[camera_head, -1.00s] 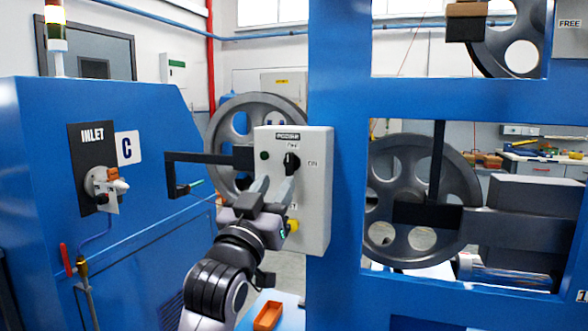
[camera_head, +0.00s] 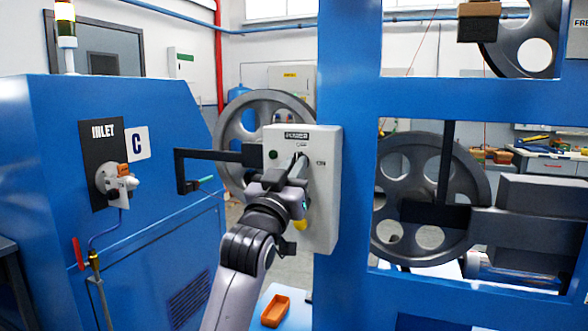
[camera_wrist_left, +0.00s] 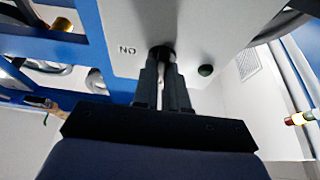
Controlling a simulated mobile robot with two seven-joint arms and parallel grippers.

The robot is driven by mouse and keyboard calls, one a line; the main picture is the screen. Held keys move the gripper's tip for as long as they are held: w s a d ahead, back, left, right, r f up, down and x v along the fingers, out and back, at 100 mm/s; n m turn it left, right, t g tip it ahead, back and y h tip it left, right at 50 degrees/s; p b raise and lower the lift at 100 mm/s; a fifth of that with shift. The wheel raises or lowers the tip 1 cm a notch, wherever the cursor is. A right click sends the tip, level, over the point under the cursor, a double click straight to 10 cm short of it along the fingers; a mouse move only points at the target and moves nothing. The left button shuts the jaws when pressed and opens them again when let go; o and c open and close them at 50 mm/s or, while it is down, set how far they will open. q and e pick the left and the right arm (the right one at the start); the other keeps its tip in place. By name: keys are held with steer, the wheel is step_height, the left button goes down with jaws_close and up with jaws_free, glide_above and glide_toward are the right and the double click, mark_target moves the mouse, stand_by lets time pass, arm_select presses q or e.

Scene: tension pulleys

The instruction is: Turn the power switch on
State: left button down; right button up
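The power switch is a black rotary knob (camera_wrist_left: 161,53) on the front of a light grey box (camera_head: 325,215) under a POWER label. In the head view my left gripper (camera_head: 296,164) is at the knob and hides most of it, so I cannot tell which mark it points to. In the left wrist view the two dark fingers (camera_wrist_left: 163,75) are close together, one on each side of the knob, and appear shut on it. The ON mark (camera_wrist_left: 127,49) shows upside down beside it. My right gripper is not in view.
The box hangs on a blue machine frame (camera_head: 348,130). A small dark green round part (camera_head: 273,155) sits left of the knob, and a yellow part (camera_head: 300,224) below. A black bracket (camera_head: 215,156) juts out at left. An orange tray (camera_head: 275,311) lies below.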

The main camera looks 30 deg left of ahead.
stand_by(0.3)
arm_select(q)
steer(key=m+g+h+p, duration=0.1)
steer(key=m+h, duration=0.1)
steer(key=m, duration=0.5)
steer(key=m+g+h+p, duration=0.1)
steer(key=m+h, duration=0.2)
steer(key=m, duration=0.4)
steer(key=m+g+h+p, duration=0.2)
steer(key=m, duration=0.6)
steer(key=shift+a+r+h, duration=0.25)
steer(key=shift+h, duration=0.15)
steer(key=shift+m, duration=0.3)
steer(key=c, duration=1.2)
jaws_free()
steer(key=shift+o, duration=0.2)
steer(key=shift+s, duration=0.1)
